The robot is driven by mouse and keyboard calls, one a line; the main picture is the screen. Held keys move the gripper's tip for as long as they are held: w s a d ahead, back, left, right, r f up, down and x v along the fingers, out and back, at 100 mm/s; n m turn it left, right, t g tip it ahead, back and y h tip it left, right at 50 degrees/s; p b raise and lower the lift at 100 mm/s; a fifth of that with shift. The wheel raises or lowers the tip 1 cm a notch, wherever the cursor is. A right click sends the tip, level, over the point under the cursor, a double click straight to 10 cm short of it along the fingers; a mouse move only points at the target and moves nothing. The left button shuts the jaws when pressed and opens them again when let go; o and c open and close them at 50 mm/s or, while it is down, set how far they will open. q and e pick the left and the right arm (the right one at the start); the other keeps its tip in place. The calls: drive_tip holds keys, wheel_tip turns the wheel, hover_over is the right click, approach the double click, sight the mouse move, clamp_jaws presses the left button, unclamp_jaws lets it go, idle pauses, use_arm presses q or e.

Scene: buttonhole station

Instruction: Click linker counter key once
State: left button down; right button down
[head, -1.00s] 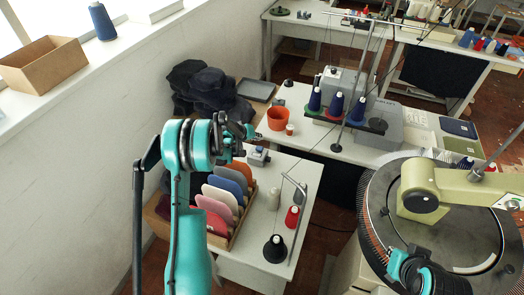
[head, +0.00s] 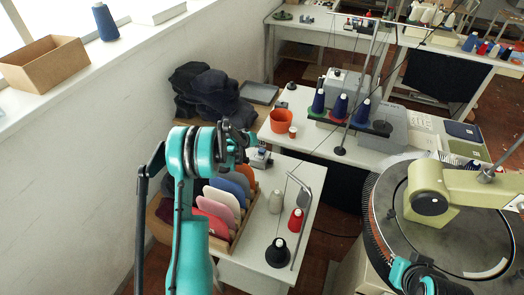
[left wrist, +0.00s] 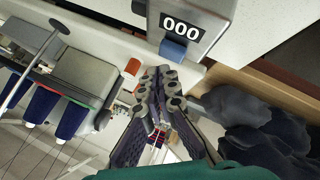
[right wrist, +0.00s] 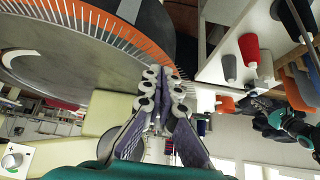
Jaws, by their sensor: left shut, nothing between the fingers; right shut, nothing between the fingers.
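The linker counter is a small grey box (head: 256,163) on the near white table, just past my left gripper (head: 250,141) in the head view. A blue key (left wrist: 173,50) sticks out below the display. My left gripper (left wrist: 161,74) is shut and empty, its tips just below the key in that picture; a small gap shows between them. My right gripper (right wrist: 164,74) is shut and empty beside the round linker dial (right wrist: 80,50). Its tips are hidden in the head view.
A rack of coloured panels (head: 222,205) stands beside my left arm. Red (head: 296,220), pale (head: 276,201) and black (head: 277,252) yarn cones stand on the near table. An orange cup (head: 281,121) is behind the counter. Dark cloth (head: 212,95) is piled by the wall.

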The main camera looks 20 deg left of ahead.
sight(261, 151)
use_arm(q)
drive_tip(key=shift+f, duration=0.1)
idle(0.7)
drive_tip(key=shift+f+b, duration=0.35)
drive_tip(key=shift+b, duration=0.2)
drive_tip(key=shift+f+b, duration=0.5)
idle(0.6)
drive_tip(key=shift+r, duration=0.1)
drive_tip(key=shift+r+p, duration=0.45)
drive_tip(key=shift+r, duration=0.4)
drive_tip(key=shift+r, duration=0.1)
drive_tip(key=shift+r+p, duration=1.35)
drive_tip(key=shift+r, duration=1.1)
